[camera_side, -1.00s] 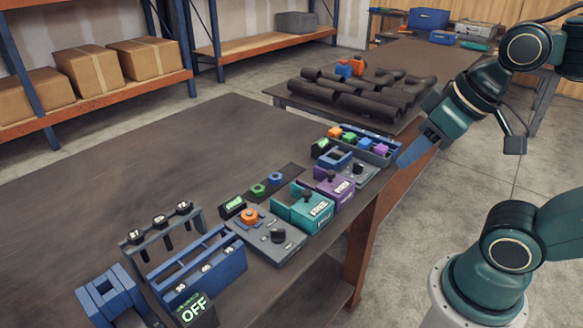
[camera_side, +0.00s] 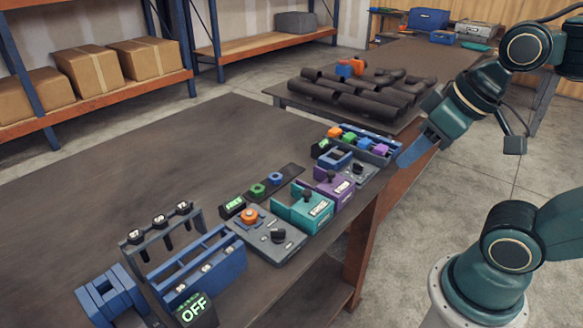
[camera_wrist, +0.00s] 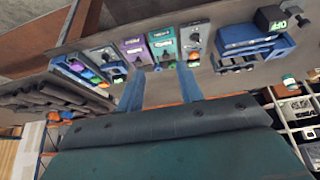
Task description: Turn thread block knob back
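Two grey blocks carry black knobs in the side view. The nearer one has a black knob (camera_side: 278,236) and an orange ring (camera_side: 249,216). The farther one has a small black knob (camera_side: 358,168) and a blue bracket (camera_side: 335,160). I cannot tell from the pictures which is the thread block. My gripper (camera_side: 404,160) is at the bench's right edge, beside the farther block and apart from the knobs. In the wrist view my gripper (camera_wrist: 158,68) has its two blue fingers spread with nothing between them.
A teal box (camera_side: 303,208) and a purple box (camera_side: 333,189) stand between the blocks. A blue rack (camera_side: 196,268) and an OFF display (camera_side: 194,308) are in front. Dark pipes (camera_side: 350,95) lie on the bench behind. The left part of the bench is clear.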

